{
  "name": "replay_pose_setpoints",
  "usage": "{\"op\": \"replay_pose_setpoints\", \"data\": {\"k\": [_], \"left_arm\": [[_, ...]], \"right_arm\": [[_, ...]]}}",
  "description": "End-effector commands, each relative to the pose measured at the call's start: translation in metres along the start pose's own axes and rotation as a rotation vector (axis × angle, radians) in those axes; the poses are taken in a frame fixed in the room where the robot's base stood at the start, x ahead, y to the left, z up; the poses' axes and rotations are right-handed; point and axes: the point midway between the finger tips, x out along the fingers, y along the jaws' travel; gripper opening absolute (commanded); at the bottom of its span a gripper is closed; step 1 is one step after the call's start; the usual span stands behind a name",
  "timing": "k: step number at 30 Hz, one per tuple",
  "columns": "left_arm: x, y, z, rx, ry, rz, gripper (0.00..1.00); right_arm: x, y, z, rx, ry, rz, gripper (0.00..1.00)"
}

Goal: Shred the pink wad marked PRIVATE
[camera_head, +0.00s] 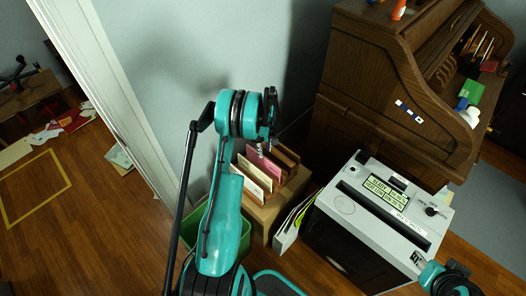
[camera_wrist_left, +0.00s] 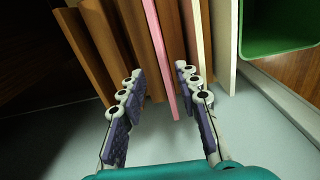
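The pink wad (camera_head: 265,164) stands upright in a wooden sorter (camera_head: 291,181) between other papers; its PRIVATE mark is not readable. My left gripper (camera_head: 264,147) is above the sorter. In the left wrist view, my left gripper (camera_wrist_left: 157,76) is open, with the edge of the pink wad (camera_wrist_left: 160,65) between its spread fingers. I see no clear grip on it. The grey-topped shredder (camera_head: 411,223), with a dark slot and a lit display, stands to the right. My right arm shows only in part at the lower right; its fingers are out of view.
White and cream wads (camera_head: 254,173) stand beside the pink one. A green bin (camera_head: 191,228) is left of the sorter, partly behind my arm. A file holder (camera_head: 290,230) stands between sorter and shredder. A wooden roll-top desk (camera_head: 372,105) rises behind.

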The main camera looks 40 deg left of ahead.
Motion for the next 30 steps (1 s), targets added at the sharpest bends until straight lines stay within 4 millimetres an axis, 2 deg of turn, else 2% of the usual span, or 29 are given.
{"op": "replay_pose_setpoints", "data": {"k": [12, 18, 22, 30], "left_arm": [[0.061, -0.004, -0.005, -0.030, -0.007, -0.010, 0.33], [0.085, -0.004, -0.004, -0.029, -0.007, -0.010, 0.33], [0.091, -0.004, -0.004, -0.029, -0.007, -0.010, 0.33], [0.091, -0.004, -0.004, -0.028, -0.007, -0.009, 0.33]], "right_arm": [[0.017, 0.000, 0.012, 0.000, 0.000, 0.000, 0.40], [0.024, 0.000, 0.017, 0.000, 0.000, 0.000, 0.40], [0.026, 0.000, 0.018, 0.000, 0.000, 0.000, 0.40], [0.025, 0.000, 0.018, 0.000, 0.000, 0.000, 0.40]]}}
